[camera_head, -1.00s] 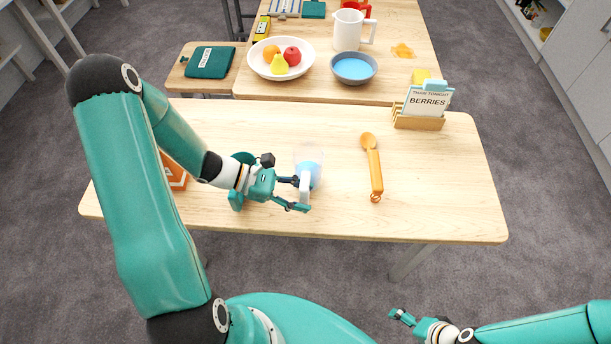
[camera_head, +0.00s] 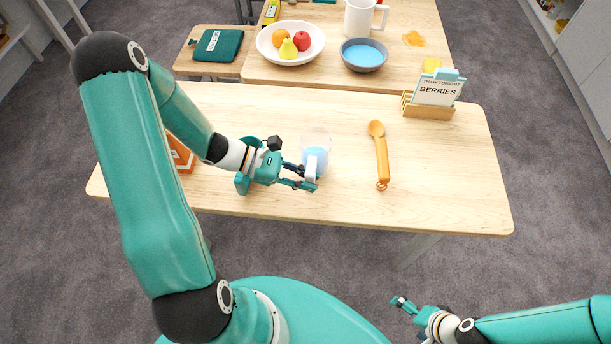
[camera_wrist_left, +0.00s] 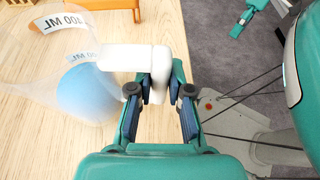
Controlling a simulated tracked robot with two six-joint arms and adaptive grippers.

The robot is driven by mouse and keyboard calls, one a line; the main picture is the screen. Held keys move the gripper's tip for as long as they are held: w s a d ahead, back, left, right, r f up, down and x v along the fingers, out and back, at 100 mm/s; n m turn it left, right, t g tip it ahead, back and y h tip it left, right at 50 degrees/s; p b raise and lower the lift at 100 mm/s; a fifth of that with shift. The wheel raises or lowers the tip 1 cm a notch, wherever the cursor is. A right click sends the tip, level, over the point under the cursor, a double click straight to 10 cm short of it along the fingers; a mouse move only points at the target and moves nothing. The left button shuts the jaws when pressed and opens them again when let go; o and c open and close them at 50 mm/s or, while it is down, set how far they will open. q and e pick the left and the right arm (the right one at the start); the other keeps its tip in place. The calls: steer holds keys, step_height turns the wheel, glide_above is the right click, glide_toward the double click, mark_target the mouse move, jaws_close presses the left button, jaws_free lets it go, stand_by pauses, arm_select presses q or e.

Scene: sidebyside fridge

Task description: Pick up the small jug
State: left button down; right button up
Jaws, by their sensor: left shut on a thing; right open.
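The small jug (camera_head: 316,146) is clear, with blue contents and a white handle, on the near table right of my left gripper. In the left wrist view the jug (camera_wrist_left: 85,80) shows measuring marks and its white handle (camera_wrist_left: 159,75) lies between the fingers. My left gripper (camera_head: 311,181) is shut on the handle; it also shows in the left wrist view (camera_wrist_left: 160,95). Whether the jug touches the tabletop is hard to tell. My right gripper (camera_head: 400,305) is open and empty, low at the right, off the table's front edge.
An orange spoon (camera_head: 380,155) lies right of the jug on the near table (camera_head: 450,180). A card holder (camera_head: 430,110) stands at its back right. A white fruit bowl (camera_head: 290,60), a blue bowl (camera_head: 363,55) and a white pitcher (camera_head: 359,18) stand on the table behind.

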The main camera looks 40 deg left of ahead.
arm_select(q)
step_height(320, 180, up, 20)
steer(key=shift+f, duration=0.2)
stand_by(0.4)
